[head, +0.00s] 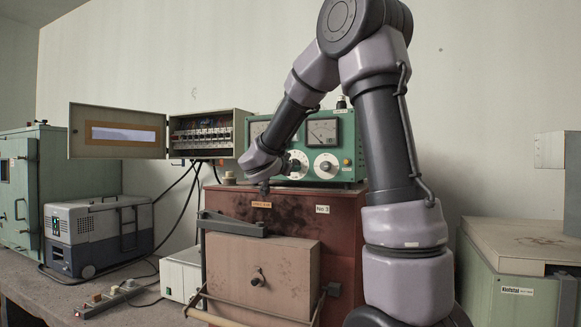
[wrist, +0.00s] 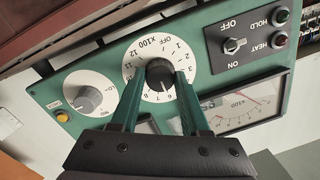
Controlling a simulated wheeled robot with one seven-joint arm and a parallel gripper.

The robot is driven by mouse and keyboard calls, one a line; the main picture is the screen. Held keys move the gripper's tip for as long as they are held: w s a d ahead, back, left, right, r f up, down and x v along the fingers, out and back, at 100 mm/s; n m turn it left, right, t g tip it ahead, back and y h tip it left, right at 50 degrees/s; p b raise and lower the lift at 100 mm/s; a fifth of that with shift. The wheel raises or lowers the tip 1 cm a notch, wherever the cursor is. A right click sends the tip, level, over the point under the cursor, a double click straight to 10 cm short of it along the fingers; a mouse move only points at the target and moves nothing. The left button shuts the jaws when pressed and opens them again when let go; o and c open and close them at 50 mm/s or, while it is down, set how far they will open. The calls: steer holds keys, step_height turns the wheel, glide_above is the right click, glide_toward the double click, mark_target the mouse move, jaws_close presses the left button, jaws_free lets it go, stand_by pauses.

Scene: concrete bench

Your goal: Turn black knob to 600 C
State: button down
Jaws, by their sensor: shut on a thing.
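The black knob (wrist: 160,72) sits at the centre of a white numbered dial (wrist: 135,60) marked OFF, 1 to 12 and x100. My gripper (wrist: 160,80) has its two green fingers on either side of the knob, shut on it. The fingers cover part of the dial's lower half, and I cannot read the knob's pointer surely. In the head view the dial (head: 297,158) shows on the green control panel (head: 345,140), with my wrist just left of it; the fingertips are hard to make out there.
A grey knob (wrist: 88,99) on its own dial and a yellow button (wrist: 62,117) lie beside it. An OFF/ON switch (wrist: 235,44) and a meter (wrist: 250,105) are on the other side. The panel stands on a red-brown furnace (head: 340,230). An open fuse box (head: 205,130) stands left.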

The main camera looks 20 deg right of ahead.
steer(key=shift+f, duration=0.15)
steer(key=shift+c, duration=1.9)
jaws_free()
steer(key=v, duration=1)
steer(key=shift+s+a, duration=0.25)
steer(key=shift+s, duration=0.1)
steer(key=s+d+f+n+g+y, duration=0.2)
steer(key=s+d+f+g, duration=0.2)
steer(key=s, duration=0.4)
steer(key=s+d+f+n+g+y, duration=0.15)
steer(key=s+d+f+g, duration=0.25)
steer(key=s, duration=0.4)
steer(key=s+a+n+t+y, duration=0.2)
steer(key=s+a+n+y, duration=0.4)
steer(key=s+a+y, duration=0.2)
steer(key=a+y, duration=0.2)
steer(key=a, duration=0.1)
steer(key=shift+f, duration=0.25)
